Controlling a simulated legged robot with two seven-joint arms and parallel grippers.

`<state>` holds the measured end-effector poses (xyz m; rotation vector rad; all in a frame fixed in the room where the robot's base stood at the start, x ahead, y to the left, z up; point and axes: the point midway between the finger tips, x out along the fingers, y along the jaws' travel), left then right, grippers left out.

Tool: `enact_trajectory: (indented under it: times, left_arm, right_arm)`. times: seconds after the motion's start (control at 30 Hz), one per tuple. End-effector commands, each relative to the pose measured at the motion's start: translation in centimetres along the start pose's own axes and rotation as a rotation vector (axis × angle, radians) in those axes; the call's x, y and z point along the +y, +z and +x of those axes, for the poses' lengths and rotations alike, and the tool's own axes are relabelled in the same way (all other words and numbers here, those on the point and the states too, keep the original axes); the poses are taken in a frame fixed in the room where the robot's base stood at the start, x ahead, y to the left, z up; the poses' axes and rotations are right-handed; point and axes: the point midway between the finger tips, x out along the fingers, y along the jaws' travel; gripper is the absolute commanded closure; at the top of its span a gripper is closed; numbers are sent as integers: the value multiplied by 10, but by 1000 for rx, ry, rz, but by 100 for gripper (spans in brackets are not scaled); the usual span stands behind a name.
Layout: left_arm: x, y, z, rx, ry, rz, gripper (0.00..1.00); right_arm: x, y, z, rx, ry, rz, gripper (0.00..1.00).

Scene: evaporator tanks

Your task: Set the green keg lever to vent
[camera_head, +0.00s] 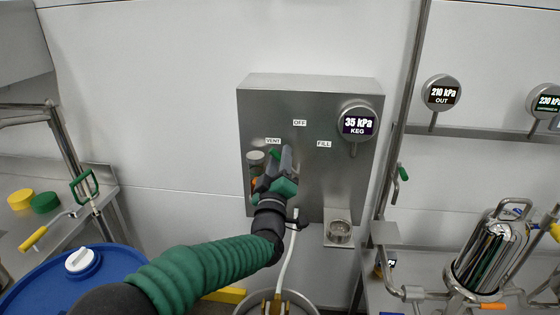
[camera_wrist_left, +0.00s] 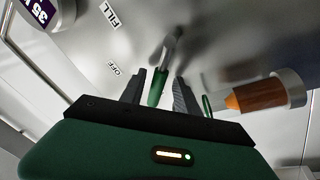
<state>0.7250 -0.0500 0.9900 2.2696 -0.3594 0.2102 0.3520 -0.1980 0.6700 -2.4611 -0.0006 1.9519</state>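The keg panel (camera_head: 345,190) is a grey steel box on the wall with VENT (camera_head: 273,141), OFF (camera_head: 299,123) and FILL (camera_head: 324,144) labels. The green keg lever (camera_wrist_left: 157,91) has a metal stem and a green grip. In the left wrist view its grip lies between the fingers of my left gripper (camera_wrist_left: 160,84), with gaps visible beside it. The fingers are apart. In the head view my left gripper (camera_head: 281,162) is at the panel just below VENT and hides most of the lever, with a little green (camera_head: 275,154) showing. My right gripper is not in view.
A keg gauge (camera_head: 358,123) reads 35 kPa at the panel's upper right. A brown and orange part (camera_wrist_left: 262,96) in a metal collar sticks out close beside the gripper. A steel cup (camera_head: 340,232) hangs at lower right. A blue drum (camera_head: 75,275) stands at lower left.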

Motion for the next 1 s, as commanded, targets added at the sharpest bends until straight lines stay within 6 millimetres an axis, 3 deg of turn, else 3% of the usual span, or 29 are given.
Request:
enact_trajectory:
  times: [0.17,0.27,0.7,0.83,1.0]
  left_arm:
    - [2,-1,-7,1,2,1,62]
    - [2,-2,-24,1,2,2,62]
    - [0,0,-145,-2,0,1,62]
    - [-1,2,-163,-3,-1,1,62]
    - [-1,2,-169,-1,-1,0,62]
  right_arm:
    - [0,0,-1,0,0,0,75]
    - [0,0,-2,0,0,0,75]
    - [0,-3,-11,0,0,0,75]
    - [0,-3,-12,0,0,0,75]
    - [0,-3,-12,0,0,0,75]
